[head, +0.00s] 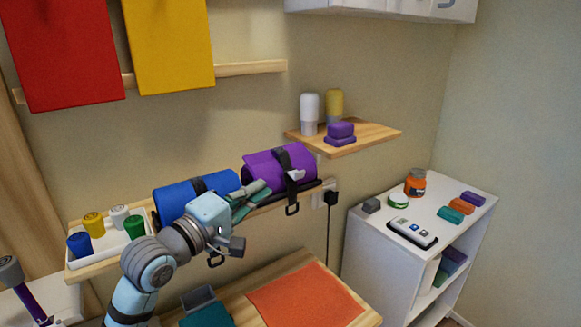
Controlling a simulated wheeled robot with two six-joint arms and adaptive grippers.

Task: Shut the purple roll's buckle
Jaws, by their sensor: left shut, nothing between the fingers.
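The purple roll (265,167) lies on the wall shelf beside the blue roll. A black strap (284,162) goes around it, with a light grey buckle piece (296,175) on its front. The strap's lower end hangs below the shelf edge with a dark loop (292,209). I cannot tell whether the buckle parts touch. My left gripper (259,192) is shut and empty, just left of the strap and in front of the purple roll's lower left part. My right gripper is not in view.
The blue roll (175,202) is partly behind my left arm. A white tray (94,254) with several coloured-lid containers is at the shelf's left end. A higher shelf (372,136) holds bottles and purple blocks. A white cabinet (375,240) stands right. An orange mat (305,295) lies below.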

